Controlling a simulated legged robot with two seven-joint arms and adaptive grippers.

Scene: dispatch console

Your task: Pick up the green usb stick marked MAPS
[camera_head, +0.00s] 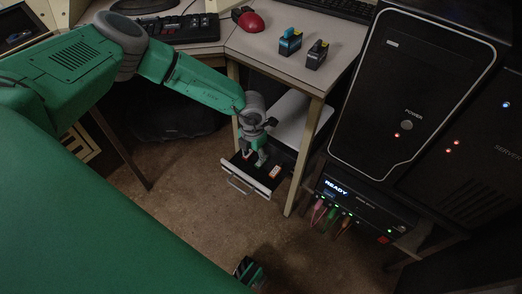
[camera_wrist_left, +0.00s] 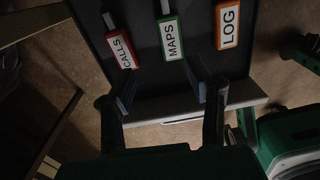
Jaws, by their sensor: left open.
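The green usb stick marked MAPS (camera_wrist_left: 171,39) lies in an open shallow drawer (camera_wrist_left: 75,12), between its two neighbours, label facing up. My left gripper (camera_wrist_left: 162,88) is open and empty. Its two fingers are spread in front of the MAPS stick's near end, one to each side of its line, apart from it. In the head view the left gripper (camera_head: 258,158) reaches down over the drawer (camera_head: 236,182) and partly hides the sticks.
The desk (camera_head: 258,45) stands above the drawer. A black computer tower (camera_head: 415,85) and a READY unit with cables (camera_head: 365,205) stand at right.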

